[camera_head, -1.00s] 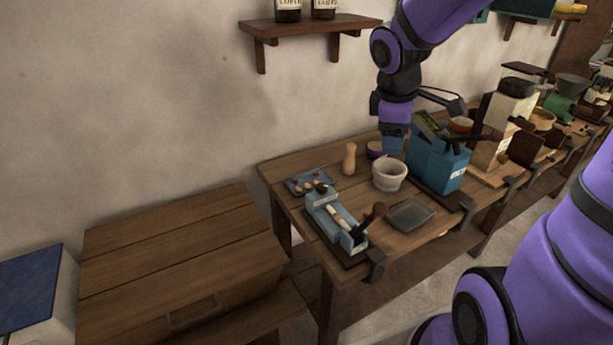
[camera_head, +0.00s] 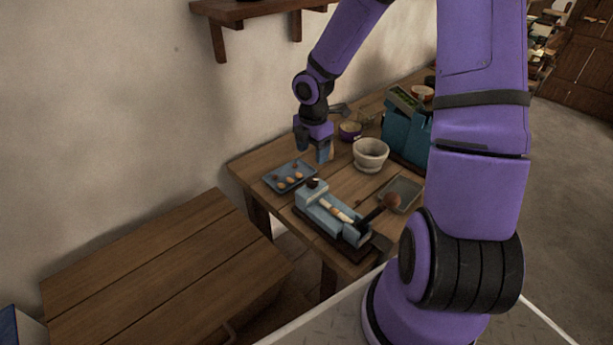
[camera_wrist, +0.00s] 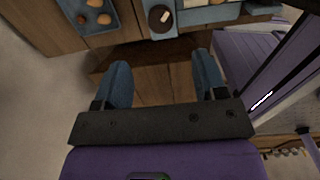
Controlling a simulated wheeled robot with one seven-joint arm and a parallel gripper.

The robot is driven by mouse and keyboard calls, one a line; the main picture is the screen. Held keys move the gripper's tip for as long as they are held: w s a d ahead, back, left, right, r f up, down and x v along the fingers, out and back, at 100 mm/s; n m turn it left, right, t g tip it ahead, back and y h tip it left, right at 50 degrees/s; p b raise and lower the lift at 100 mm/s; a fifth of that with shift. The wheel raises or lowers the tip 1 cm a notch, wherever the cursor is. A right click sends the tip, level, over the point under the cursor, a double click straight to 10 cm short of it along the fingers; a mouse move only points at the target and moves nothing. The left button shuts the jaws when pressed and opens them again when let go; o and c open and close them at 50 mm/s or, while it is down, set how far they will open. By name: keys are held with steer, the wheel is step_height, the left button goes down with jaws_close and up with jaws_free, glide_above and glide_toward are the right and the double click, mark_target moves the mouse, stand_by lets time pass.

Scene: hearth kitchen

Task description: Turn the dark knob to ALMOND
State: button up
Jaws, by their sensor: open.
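The dark knob (camera_head: 317,183) is a small round brown knob on the left end of a light blue nutcracker-like device (camera_head: 312,203) on the wooden table. In the wrist view the dark knob (camera_wrist: 159,18) is at the top centre, with a pale mark on its face. Lettering such as ALMOND is too small to read. My gripper (camera_head: 313,150) is open and empty, pointing down above the table, behind the knob in the head view and apart from it. In the wrist view my gripper (camera_wrist: 163,75) has its two blue fingers spread, below the knob in the picture.
A blue tray (camera_head: 272,181) with several nuts lies left of the device. A brown-knobbed lever (camera_head: 391,201) rises at the device's right end. A pale mortar (camera_head: 370,153) and a grey square dish (camera_head: 409,187) stand behind and right. A lower wooden bench (camera_head: 150,270) is clear.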

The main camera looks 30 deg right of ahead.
mark_target(312, 180)
step_height(312, 180, down, 10)
steer(key=shift+f, duration=0.1)
stand_by(0.4)
steer(key=shift+c, duration=0.4)
steer(key=c, duration=0.8)
steer(key=shift+c, duration=0.2)
